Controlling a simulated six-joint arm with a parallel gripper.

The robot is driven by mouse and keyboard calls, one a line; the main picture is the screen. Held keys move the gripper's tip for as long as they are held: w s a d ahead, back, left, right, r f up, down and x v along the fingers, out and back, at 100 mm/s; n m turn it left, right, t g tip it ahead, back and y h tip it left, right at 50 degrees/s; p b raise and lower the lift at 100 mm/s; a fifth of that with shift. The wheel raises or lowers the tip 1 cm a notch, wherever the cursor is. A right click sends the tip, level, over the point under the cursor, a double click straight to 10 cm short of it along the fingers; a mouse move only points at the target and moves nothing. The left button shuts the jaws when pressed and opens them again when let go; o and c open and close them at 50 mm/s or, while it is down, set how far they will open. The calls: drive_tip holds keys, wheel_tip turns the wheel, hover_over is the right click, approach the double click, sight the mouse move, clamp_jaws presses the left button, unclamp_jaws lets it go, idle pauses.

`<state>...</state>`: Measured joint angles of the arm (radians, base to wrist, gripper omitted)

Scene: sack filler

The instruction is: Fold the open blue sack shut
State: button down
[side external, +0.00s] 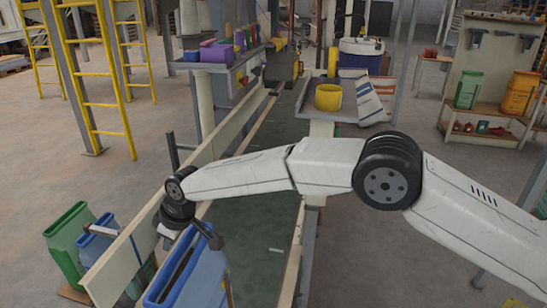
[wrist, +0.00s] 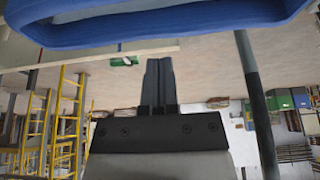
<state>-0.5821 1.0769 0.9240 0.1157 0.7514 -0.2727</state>
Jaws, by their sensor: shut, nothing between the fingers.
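The open blue sack (side external: 188,272) stands upright at the near end of the conveyor in the side external view. Its mouth gapes, showing a dark slot. In the wrist view its blue rim (wrist: 150,30) crosses the top of the picture. My gripper (wrist: 158,62) shows there with its two dark fingers together and nothing between them. The fingertips point toward the rim, with a visible gap in the picture. In the side external view my dark wrist end is just above and behind the sack's mouth; the fingers are hard to make out there.
A pale guard rail (side external: 185,190) runs along the left of the dark green conveyor belt (side external: 262,235). A green sack (side external: 68,240) and another blue sack (side external: 97,248) stand left of the rail. A yellow container (side external: 328,97) stands on a ledge farther back. Yellow ladders (side external: 100,75) stand behind.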

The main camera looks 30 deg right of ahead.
drive_tip(key=shift+s+d+f, duration=0.1)
drive_tip(key=shift+f, duration=1.4)
idle(0.6)
drive_tip(key=shift+r, duration=0.3)
drive_tip(key=shift+r, duration=0.15)
wheel_tip(320, 180, up, 9)
idle(1.0)
